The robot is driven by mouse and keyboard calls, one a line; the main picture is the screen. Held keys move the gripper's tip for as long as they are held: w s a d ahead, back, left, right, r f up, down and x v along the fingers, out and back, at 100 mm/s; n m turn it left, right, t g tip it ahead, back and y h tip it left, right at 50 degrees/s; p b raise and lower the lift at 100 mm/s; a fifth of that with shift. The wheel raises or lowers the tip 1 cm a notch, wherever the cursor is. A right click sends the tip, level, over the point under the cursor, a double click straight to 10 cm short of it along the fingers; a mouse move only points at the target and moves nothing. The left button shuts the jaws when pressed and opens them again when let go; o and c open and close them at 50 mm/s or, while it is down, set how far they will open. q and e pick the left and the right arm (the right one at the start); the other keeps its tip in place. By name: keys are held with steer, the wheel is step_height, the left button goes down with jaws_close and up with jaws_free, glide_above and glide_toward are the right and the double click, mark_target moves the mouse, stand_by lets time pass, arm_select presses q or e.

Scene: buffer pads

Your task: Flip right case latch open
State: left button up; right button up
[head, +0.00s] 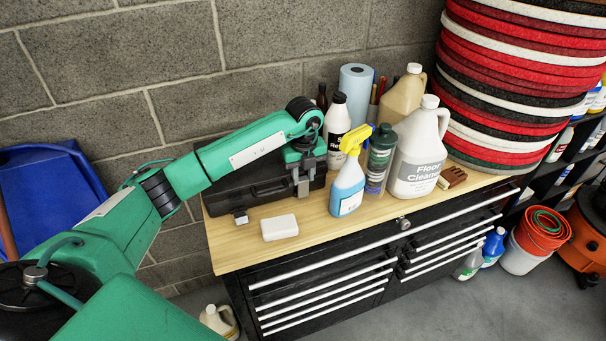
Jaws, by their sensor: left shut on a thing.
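A black case (232,190) lies on the wooden top of the cabinet, against the wall. Its left latch (240,216) shows as a small grey piece sticking out at the front edge. My left gripper (303,182) points down at the right part of the case front and is shut on the right case latch. The latch itself is mostly hidden by the fingers, so its angle cannot be told. My right gripper is not in view.
A white block (279,227) lies in front of the case. A yellow-topped spray bottle (348,188), a green bottle (380,160) and a floor cleaner jug (418,155) stand close on the right. The front left of the wooden top (232,255) is clear.

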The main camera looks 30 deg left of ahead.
arm_select(q)
steer(key=s+d+f+t+y+b, duration=0.1)
steer(key=b, duration=0.3)
steer(key=s+d+t+y+b, duration=0.1)
steer(key=t+y+b, duration=0.1)
steer(key=b, duration=0.1)
steer(key=s+d+f+t+y+b, duration=0.1)
steer(key=d+y+b, duration=0.1)
steer(key=b, duration=0.2)
steer(key=shift+s+f+t+b, duration=0.25)
steer(key=shift+f+t+b, duration=0.05)
steer(key=shift+t, duration=0.1)
steer(key=shift+s+d+t+y, duration=0.15)
steer(key=shift+t+y, duration=0.15)
steer(key=shift+y, duration=0.2)
steer(key=shift+s+d+f+t+y+b, duration=0.2)
steer(key=shift+t+y+b, duration=0.2)
steer(key=shift+y, duration=0.1)
steer(key=shift+s+d+f+t+y, duration=0.15)
steer(key=shift+d+f+t+y, duration=0.05)
steer(key=shift+f+t+y, duration=0.1)
steer(key=shift+s+d+f+t+y+p, duration=0.25)
steer(key=shift+f+t+y+p, duration=0.2)
steer(key=shift+f+t+y, duration=0.2)
steer(key=o, duration=1)
